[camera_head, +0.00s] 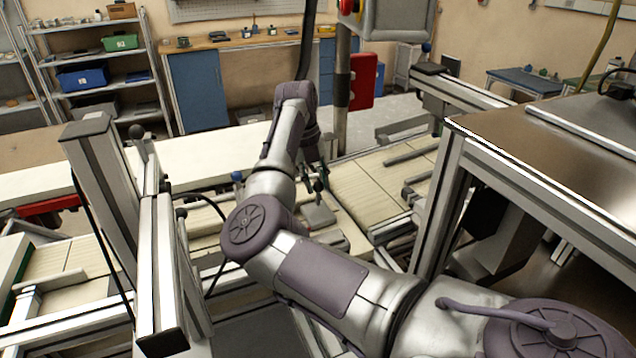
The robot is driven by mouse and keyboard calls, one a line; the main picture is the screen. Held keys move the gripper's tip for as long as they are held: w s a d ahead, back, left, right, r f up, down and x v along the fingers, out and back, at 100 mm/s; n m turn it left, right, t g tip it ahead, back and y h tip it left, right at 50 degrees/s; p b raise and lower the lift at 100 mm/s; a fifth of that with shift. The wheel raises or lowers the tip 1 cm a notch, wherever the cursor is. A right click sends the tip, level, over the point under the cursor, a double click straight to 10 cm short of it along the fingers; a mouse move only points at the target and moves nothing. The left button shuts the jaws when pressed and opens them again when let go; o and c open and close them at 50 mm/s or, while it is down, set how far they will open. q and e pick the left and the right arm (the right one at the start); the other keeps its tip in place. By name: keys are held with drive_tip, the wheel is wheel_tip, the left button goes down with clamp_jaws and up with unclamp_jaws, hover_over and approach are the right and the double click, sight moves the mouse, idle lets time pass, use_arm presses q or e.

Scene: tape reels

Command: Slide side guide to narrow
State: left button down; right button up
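My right arm comes in from the lower right and bends up over the conveyor. My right gripper (318,184) hangs small and dark below the wrist, partly hidden by the arm. Its fingers are too small to tell open from shut. A pale slatted conveyor (365,190) runs beneath and beside it. Grey bars lie along the conveyor, one at its far part (412,154); I cannot tell for sure which is the side guide. A flat grey block (319,217) sits just below the gripper. My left gripper is not in view.
An aluminium frame with a metal top (560,165) stands close on the right. An upright metal post (100,180) and a shorter profile (160,270) stand on the left. Black cables hang near them. Shelves (100,75) and a workbench (200,85) are at the back.

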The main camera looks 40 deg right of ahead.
drive_tip(key=o, duration=0.4)
drive_tip(key=shift+w, duration=0.2)
drive_tip(key=shift+c, duration=0.2)
wheel_tip(320, 180, up, 12)
drive_tip(key=w+a, duration=0.1)
drive_tip(key=a, duration=0.1)
idle(0.3)
